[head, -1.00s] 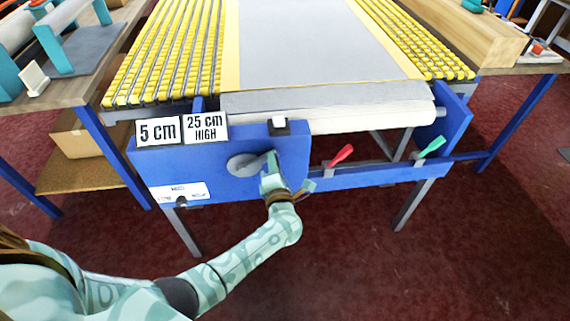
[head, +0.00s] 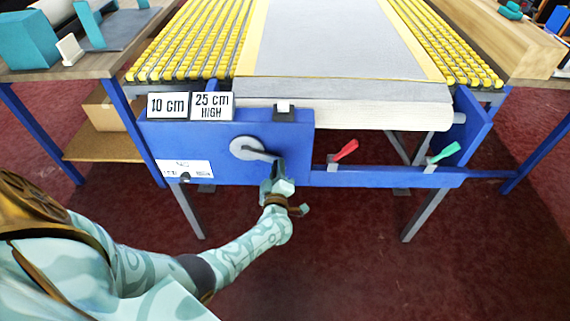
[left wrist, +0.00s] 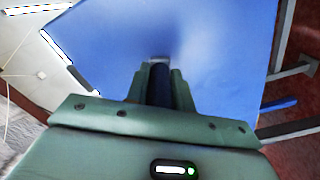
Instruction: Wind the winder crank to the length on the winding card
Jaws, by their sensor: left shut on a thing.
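The winder crank (head: 262,154) is a grey disc with an arm on the blue panel (head: 215,135) of the winding frame. Its arm points right and slightly down. My left gripper (head: 277,178) is shut on the crank's handle, which shows as a dark bar between the fingers in the left wrist view (left wrist: 158,85). Two cards stand on the panel's top edge: one reads 10 cm (head: 167,106), the other 25 cm HIGH (head: 212,105). A pale roll (head: 380,116) lies behind the panel. My right gripper is not in view.
A red lever (head: 345,150) and a green lever (head: 444,152) stand on the blue rail to the right. A white label plate with a dark knob (head: 185,177) is at the panel's lower left. Yellow roller beds flank the grey rug (head: 340,40). Floor in front is clear.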

